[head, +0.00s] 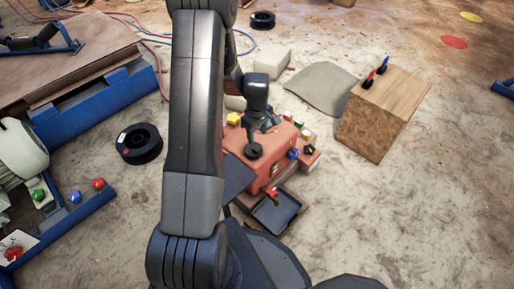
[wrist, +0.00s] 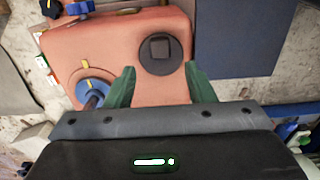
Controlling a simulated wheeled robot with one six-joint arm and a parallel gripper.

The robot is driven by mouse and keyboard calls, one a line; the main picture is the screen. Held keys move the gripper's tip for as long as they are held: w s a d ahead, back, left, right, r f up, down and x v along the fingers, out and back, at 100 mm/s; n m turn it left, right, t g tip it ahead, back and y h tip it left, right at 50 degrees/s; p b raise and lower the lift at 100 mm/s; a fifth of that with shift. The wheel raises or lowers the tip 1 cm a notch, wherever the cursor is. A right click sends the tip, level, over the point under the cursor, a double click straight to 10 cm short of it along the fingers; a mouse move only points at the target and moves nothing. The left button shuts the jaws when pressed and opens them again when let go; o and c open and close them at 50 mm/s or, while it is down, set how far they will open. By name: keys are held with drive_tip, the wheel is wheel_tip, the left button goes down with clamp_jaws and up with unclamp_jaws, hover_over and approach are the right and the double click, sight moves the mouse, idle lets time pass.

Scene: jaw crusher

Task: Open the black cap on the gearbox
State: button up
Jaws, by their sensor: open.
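The gearbox is a salmon-red block; it shows in the head view (head: 266,173) and fills the middle of the wrist view (wrist: 115,45). The black cap (wrist: 153,62) is a round disc with a raised square centre on the gearbox top. In the head view the black cap (head: 253,151) lies just below my gripper (head: 262,127). In the wrist view my gripper (wrist: 159,72) has its two green fingers spread apart and empty, with the cap between and just beyond the tips. I cannot tell the height gap.
A blue round fitting (wrist: 92,88) with a yellow mark sits left of the fingers. A black tray (head: 275,212) stands in front of the gearbox. A wooden box (head: 385,115) with tools on top is to the right. Open floor lies at lower right.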

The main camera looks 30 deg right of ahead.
sight(257, 148)
wheel_tip(257, 148, down, 8)
drive_tip(key=shift+r+b, duration=0.25)
drive_tip(key=shift+b, duration=0.7)
drive_tip(key=shift+r, duration=0.1)
clamp_jaws()
